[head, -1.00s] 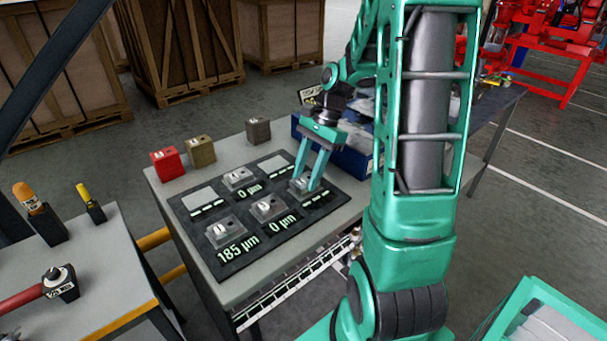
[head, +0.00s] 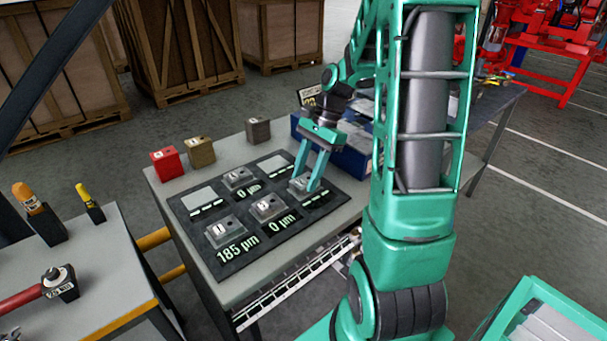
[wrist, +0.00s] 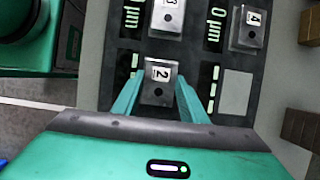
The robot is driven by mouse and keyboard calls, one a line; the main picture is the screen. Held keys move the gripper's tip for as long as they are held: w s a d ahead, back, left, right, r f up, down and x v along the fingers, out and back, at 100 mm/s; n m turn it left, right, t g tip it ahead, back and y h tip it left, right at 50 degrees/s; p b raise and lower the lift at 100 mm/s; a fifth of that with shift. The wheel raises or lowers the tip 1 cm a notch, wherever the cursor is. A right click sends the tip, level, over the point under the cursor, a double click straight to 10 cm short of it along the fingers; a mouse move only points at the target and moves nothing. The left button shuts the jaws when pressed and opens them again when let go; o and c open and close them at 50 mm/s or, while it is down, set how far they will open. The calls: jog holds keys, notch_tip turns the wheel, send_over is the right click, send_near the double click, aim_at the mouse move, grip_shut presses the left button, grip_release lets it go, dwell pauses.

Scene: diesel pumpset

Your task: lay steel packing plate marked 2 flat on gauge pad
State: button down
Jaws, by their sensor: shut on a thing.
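My gripper (head: 307,185) is shut on the grey steel packing plate marked 2 (wrist: 159,75), with one finger on each side of it; the plate also shows in the head view (head: 298,189). The plate is over a pad position at the right of the dark gauge board (head: 330,196). It looks about level, low to the board. I cannot tell whether it touches the pad, which it hides. The readout beside it (head: 313,201) shows only dashes. The plate's mark faces up in the wrist view.
Other plates marked 4 (head: 238,178), 3 (head: 268,207) and 1 (head: 222,231) lie on the board, beside readings of 0, 0 and 185 µm. A blue bin (head: 350,160) is close right.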

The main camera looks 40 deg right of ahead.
jog(key=shift+f, duration=0.45)
jog(key=c, duration=1)
grip_release()
jog(key=v, duration=1)
jog(key=shift+r, duration=0.3)
jog(key=shift+d, duration=0.15)
jog(key=shift+r, duration=3)
